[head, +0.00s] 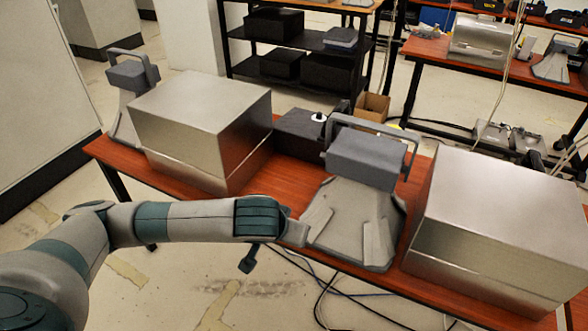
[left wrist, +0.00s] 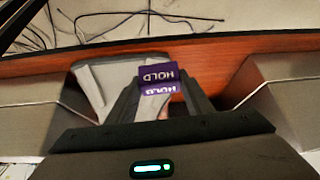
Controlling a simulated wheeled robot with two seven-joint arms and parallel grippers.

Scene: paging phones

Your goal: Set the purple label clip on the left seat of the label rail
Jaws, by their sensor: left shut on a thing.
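The purple label clip (left wrist: 158,75) shows in the left wrist view, with upside-down white "HOLD" lettering on two faces. My left gripper (left wrist: 160,86) is shut on it, one dark finger on each side. In the head view my left arm reaches in from the left and ends at the near-left side of a grey paging phone stand (head: 352,228). I cannot make out the clip there. The stand also shows behind the clip in the left wrist view (left wrist: 92,82). I cannot make out the label rail or its left seat. My right gripper is in neither view.
A reddish wooden table (head: 178,184) carries the stand. Large metal boxes stand left (head: 200,120) and right (head: 500,225) of it, leaving a narrow space. A second grey phone stand (head: 128,90) is at the far left. Cables lie on the floor.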

